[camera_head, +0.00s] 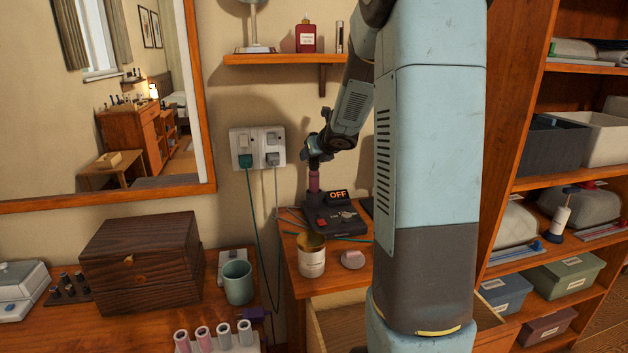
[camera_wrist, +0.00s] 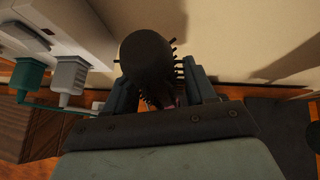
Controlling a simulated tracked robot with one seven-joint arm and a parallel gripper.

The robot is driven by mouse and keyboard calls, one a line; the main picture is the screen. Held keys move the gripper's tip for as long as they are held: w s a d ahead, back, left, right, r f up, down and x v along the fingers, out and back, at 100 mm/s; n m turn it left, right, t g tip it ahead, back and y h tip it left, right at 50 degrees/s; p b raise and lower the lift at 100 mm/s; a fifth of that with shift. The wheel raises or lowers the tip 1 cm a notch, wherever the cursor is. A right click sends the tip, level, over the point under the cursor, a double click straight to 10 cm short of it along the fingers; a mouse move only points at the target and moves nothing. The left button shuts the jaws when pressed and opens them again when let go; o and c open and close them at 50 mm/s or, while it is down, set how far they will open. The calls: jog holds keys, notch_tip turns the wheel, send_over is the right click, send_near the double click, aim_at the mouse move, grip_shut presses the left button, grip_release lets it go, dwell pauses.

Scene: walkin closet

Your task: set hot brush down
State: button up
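The hot brush (camera_wrist: 150,58) has a dark round barrel with bristles and sits between my fingers in the wrist view. My gripper (camera_head: 316,158) is shut on it; the grip point is partly hidden by the barrel. In the head view its mauve handle (camera_head: 314,181) points down below my gripper, roughly upright. The handle's lower end is at the back of a black base (camera_head: 325,219) with an orange "OFF" display (camera_head: 338,195). I cannot tell whether the handle rests in the base or is just above it.
Wall sockets (camera_head: 258,147) with a green plug and cord are left of my gripper. An open tin (camera_head: 311,256) and a small round item (camera_head: 353,259) stand before the base. A shelf (camera_head: 285,59) is above. My arm hides the right side of the table.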

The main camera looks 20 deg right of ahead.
grip_shut()
dwell(0.6)
